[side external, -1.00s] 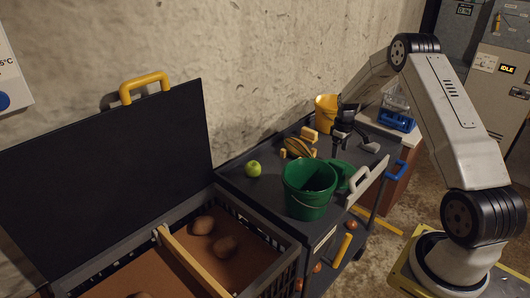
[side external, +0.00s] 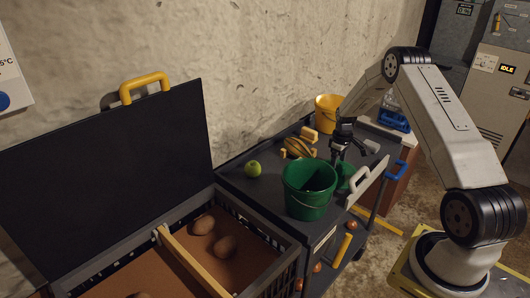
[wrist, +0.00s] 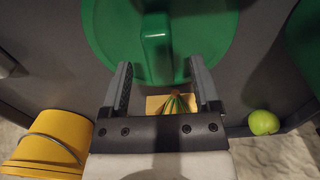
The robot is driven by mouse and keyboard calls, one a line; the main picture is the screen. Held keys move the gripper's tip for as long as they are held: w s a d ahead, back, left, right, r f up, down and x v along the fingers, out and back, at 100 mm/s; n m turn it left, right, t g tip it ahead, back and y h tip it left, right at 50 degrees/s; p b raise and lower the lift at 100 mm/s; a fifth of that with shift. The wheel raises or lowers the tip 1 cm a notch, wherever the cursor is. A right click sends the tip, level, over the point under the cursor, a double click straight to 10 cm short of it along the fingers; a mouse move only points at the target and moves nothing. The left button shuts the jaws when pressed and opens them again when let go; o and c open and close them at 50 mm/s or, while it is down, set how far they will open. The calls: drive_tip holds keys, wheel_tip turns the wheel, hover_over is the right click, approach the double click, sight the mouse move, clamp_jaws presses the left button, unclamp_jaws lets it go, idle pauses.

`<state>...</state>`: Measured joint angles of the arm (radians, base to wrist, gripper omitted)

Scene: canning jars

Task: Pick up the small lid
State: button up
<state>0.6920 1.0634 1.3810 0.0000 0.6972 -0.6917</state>
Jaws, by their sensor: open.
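The small lid is a round green disc (wrist: 105,30) with a raised green bar handle (wrist: 156,45) across its middle. It lies on the dark cart top. In the side view the lid (side external: 345,172) is just right of the green bucket, partly hidden by the bucket and my gripper. My gripper (wrist: 161,65) is open and points down over the lid. In the wrist view its two fingers stand on either side of the handle's near end, with nothing held. I cannot tell how much height separates the fingertips from the lid.
The open green bucket (side external: 306,198) stands close beside the lid. A yellow bucket (side external: 327,112), a striped yellow-green squash (side external: 298,148) and a green apple (side external: 253,169) are on the cart. A crate with brown potatoes (side external: 226,246) is at left. A white handle edges the cart's front.

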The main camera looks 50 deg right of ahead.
sight(338, 163)
drive_tip(key=shift+f, duration=1.55)
clamp_jaws()
